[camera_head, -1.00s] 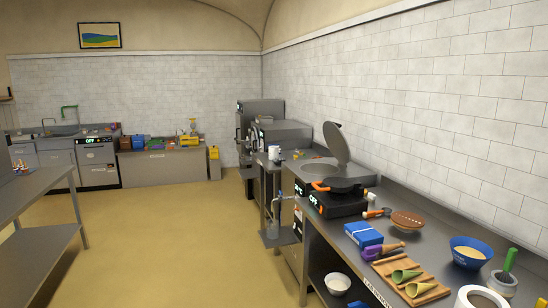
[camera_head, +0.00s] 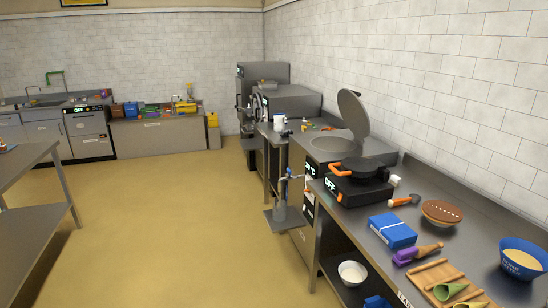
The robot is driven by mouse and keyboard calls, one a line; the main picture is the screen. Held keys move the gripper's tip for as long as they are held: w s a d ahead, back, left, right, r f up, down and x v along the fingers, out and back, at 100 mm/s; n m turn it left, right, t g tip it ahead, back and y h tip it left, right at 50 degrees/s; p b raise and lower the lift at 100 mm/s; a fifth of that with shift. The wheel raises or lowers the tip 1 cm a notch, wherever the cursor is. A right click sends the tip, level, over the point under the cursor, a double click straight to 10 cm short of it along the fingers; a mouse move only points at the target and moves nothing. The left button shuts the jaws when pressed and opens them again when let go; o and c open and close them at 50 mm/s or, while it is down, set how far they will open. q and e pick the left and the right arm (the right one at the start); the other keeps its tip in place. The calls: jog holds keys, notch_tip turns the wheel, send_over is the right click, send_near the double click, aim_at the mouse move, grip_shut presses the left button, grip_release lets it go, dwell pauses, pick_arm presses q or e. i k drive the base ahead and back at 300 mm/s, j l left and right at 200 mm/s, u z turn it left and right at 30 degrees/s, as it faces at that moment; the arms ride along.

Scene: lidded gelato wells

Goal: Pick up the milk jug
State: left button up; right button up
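A small white container (camera_head: 279,123), which looks like a jug, stands upright on the far counter to the right of the middle. It is too small to tell for sure whether it is the milk jug. Just to its right is a round gelato well with its grey lid (camera_head: 353,114) raised. Neither of my grippers is in view, and nothing touches the white container.
The right counter holds a black waffle iron (camera_head: 358,170) with orange handles, a blue box (camera_head: 392,231), a wooden cone rack (camera_head: 437,276) and a blue bowl (camera_head: 523,259). A steel table (camera_head: 30,165) stands left. The yellow floor (camera_head: 165,230) between is clear.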

aim_at(279, 121)
jog(key=i+u, duration=0.4)
jog(key=i, duration=1.95)
